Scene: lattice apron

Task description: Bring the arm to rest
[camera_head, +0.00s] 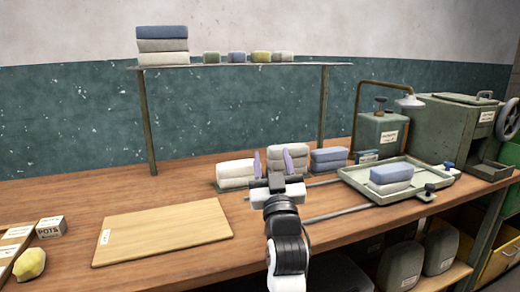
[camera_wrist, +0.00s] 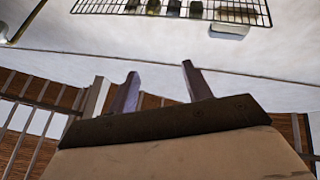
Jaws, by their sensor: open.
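My arm reaches up from the bottom of the head view, over the front of the wooden bench (camera_head: 180,190). My gripper (camera_head: 272,162) is open, with two purple-grey fingers apart and pointing up. It appears in front of the folded towel stacks, a white one (camera_head: 236,172) on the left and a grey-beige one (camera_head: 290,152) behind. I cannot tell the distance to them. In the wrist view, the gripper (camera_wrist: 158,75) shows nothing between its fingers, only a pale surface beyond.
A tray (camera_head: 360,182) with folded cloths lies right of my gripper, on rails. A wooden board (camera_head: 165,236) and a yellow lump (camera_head: 29,264) are on the left. A shelf (camera_head: 215,66) stands behind. A grey-green machine (camera_head: 440,130) stands right.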

